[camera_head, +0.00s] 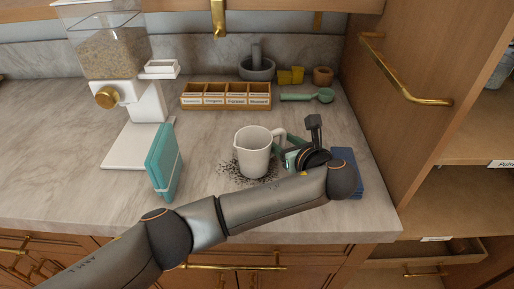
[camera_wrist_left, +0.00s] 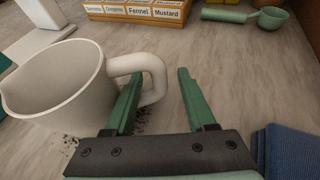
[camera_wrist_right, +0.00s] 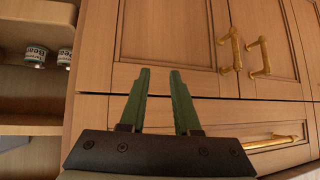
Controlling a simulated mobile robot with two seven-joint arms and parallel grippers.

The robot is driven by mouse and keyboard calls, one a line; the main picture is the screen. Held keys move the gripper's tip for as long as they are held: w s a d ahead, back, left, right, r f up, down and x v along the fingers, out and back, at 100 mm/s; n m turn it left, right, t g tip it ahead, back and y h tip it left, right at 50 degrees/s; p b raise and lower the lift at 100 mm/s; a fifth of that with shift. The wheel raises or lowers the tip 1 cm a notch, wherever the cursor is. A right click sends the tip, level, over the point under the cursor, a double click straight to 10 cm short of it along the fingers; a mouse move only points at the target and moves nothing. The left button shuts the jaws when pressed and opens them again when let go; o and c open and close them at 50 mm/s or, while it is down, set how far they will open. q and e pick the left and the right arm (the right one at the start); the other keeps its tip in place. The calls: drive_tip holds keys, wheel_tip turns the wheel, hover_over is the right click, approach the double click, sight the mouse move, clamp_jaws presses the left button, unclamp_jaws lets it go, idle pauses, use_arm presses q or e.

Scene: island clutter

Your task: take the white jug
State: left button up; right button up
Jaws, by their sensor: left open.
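The white jug (camera_head: 254,156) stands upright on the marble counter, its handle pointing right toward my left gripper (camera_head: 287,149). It also shows in the left wrist view (camera_wrist_left: 65,85), cut off by the left edge. My left gripper (camera_wrist_left: 160,80) is open. The outer part of the jug's handle (camera_wrist_left: 154,75) shows between its green fingers, and the left finger overlaps the handle's opening. I cannot tell whether either finger touches it. My right gripper (camera_wrist_right: 160,75) is open and empty in front of wooden cabinet fronts, away from the jug.
Dark specks (camera_head: 234,175) lie around the jug. A teal book-like object (camera_head: 164,160) stands to its left, and a dark blue cloth (camera_wrist_left: 290,150) lies right of my left gripper. A spice box (camera_head: 226,97), mortar (camera_head: 257,70) and green scoop (camera_head: 308,97) are behind.

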use_arm(q)
drive_tip(key=shift+s, duration=0.1)
drive_tip(key=shift+c, duration=0.5)
clamp_jaws()
idle(0.8)
